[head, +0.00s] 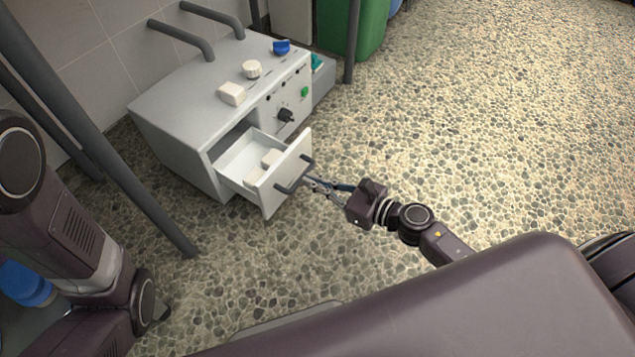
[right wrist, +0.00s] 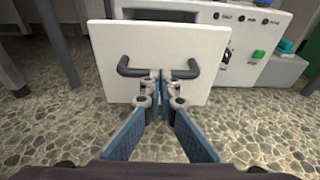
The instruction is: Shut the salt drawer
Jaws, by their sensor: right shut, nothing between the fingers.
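The salt drawer (head: 288,178) stands pulled out of the front of a grey-white machine (head: 180,110). My right gripper (head: 312,184) is at the drawer front, by the handle. In the wrist view its fingertips (right wrist: 160,76) are together at the middle of the handle; I cannot tell whether they touch it. They hold nothing. My left arm shows at the left of the head view, but its gripper is out of view.
A white block (head: 232,93), a white knob (head: 251,69) and a blue knob (head: 282,47) are on top of the machine. A grey post (head: 150,205) stands to its left. A green bin (head: 362,25) is behind. Open pebbled floor lies to the right.

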